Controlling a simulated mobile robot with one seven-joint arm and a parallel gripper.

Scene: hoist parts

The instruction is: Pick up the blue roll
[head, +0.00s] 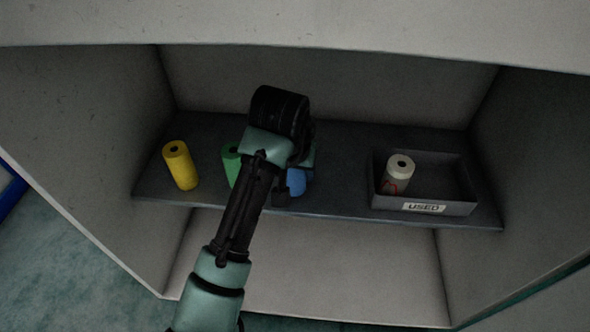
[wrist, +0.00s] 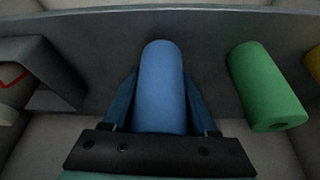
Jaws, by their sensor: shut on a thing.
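The blue roll (wrist: 161,90) stands between the two fingers of my gripper (wrist: 162,100) in the wrist view. The fingers are shut on its sides. In the head view only a small part of the blue roll (head: 297,183) shows, as my arm and wrist hide the rest. The fingertips are hidden in the head view. I cannot tell whether the roll is touching the shelf or lifted off it.
A green roll (wrist: 267,88) stands beside the blue one, and a yellow roll (head: 180,165) stands farther left in the head view. A grey tray labelled USED (head: 456,205) holds a whitish roll (head: 398,175). Walls and an upper edge enclose the shelf (head: 340,190).

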